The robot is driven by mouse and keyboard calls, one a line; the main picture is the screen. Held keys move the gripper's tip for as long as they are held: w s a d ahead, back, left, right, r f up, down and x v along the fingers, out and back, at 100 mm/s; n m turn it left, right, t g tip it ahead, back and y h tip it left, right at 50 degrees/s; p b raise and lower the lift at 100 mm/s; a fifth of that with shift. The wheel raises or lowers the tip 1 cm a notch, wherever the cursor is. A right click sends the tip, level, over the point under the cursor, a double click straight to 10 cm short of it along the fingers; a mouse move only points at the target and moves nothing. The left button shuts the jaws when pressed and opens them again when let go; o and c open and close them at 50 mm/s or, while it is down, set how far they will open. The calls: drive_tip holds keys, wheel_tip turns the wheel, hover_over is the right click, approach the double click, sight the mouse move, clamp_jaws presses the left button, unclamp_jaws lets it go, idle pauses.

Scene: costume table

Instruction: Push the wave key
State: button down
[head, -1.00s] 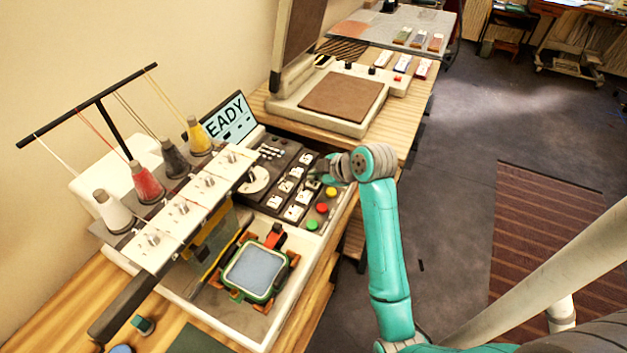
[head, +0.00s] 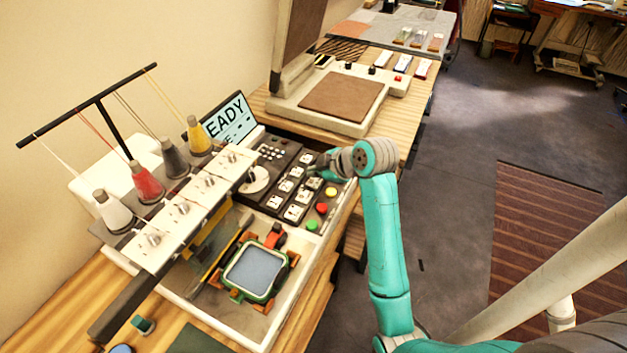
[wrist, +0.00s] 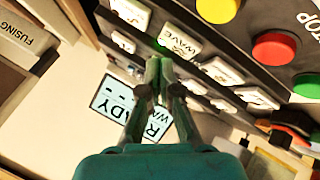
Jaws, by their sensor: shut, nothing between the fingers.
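The wave key (wrist: 180,42) is a pale key with a green mark and the word WAVE, on the dark key panel (wrist: 250,65) in the wrist view. In the head view my gripper (head: 314,168) is over the panel's right side. The display (head: 228,118) shows READY and a second, partly readable line; the wrist view shows "WA" there.
The needle head with thread cones (head: 148,181) stands to the left. A heat press (head: 345,104) is behind.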

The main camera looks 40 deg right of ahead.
sight(316, 182)
drive_tip(key=shift+r, duration=0.1)
drive_tip(key=shift+r, duration=2.95)
